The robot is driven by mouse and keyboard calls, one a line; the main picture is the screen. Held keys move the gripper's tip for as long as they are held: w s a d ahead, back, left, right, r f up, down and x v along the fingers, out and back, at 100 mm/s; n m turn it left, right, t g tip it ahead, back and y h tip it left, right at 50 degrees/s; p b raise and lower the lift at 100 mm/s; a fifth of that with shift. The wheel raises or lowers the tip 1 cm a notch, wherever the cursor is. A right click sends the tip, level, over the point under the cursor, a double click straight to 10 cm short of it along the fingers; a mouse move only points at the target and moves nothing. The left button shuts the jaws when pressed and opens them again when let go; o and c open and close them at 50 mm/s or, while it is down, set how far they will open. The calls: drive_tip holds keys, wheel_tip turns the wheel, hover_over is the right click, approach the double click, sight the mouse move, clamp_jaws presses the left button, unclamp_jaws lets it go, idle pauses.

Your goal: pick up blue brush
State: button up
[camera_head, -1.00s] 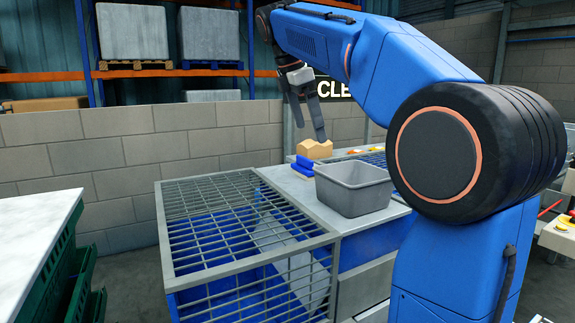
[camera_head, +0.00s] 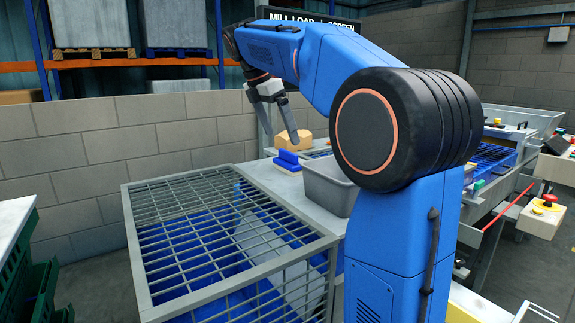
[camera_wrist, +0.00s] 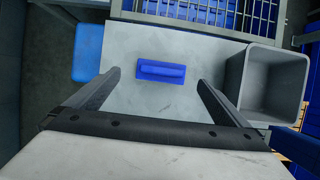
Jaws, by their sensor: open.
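The blue brush (camera_head: 287,160) lies on the grey worktop behind the barred grid in the head view. In the wrist view the blue brush (camera_wrist: 161,72) lies flat on the pale worktop, long side across the picture, with its raised handle uppermost. My gripper (camera_head: 282,140) hangs above the worktop near the brush in the head view. In the wrist view my gripper (camera_wrist: 157,78) shows its two fingers wide apart, one on each side of the brush in the picture. Nothing is between the fingertips, and the brush is apart from them.
A grey bin (camera_wrist: 266,83) stands just right of the brush; the same bin (camera_head: 329,186) shows in the head view. A tan block (camera_head: 294,141) sits behind the brush. A barred grid (camera_head: 228,240) lies in front.

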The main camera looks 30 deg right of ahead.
sight(287, 152)
drive_tip(key=x, duration=0.3)
drive_tip(key=shift+f, duration=0.1)
drive_tip(key=shift+s+x, duration=0.15)
drive_tip(key=shift+x, duration=1.1)
drive_tip(key=shift+s+x, duration=0.1)
drive_tip(key=shift+x, duration=1.2)
drive_tip(key=shift+a, duration=0.1)
drive_tip(key=c, duration=1.1)
wheel_tip(287, 152, up, 10)
drive_tip(key=o, duration=0.5)
drive_tip(key=shift+c, duration=1.1)
